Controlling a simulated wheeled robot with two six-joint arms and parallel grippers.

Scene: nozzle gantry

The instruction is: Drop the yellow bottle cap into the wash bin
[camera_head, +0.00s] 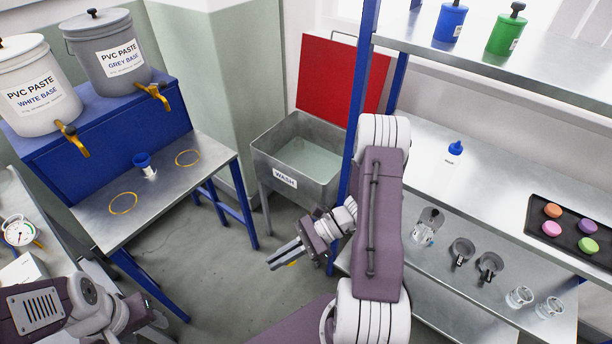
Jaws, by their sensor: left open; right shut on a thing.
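My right gripper (284,258) is shut on the yellow bottle cap (292,264). Only a small yellow bit of the cap shows under the fingers; the rest is hidden. The gripper is in front of the wash bin and below it in the picture, over the floor. The wash bin (265,157) is a grey metal basin on legs with a WASH label and pale liquid inside. Its red lid (340,75) stands raised behind it. My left arm is at the bottom left, away from the bin; its fingertips are not visible.
A blue upright post (351,165) stands right of the bin. The metal shelf (440,195) at right holds a blue-capped bottle (455,149), clear cups and a dark tray (536,203) of coloured pucks.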

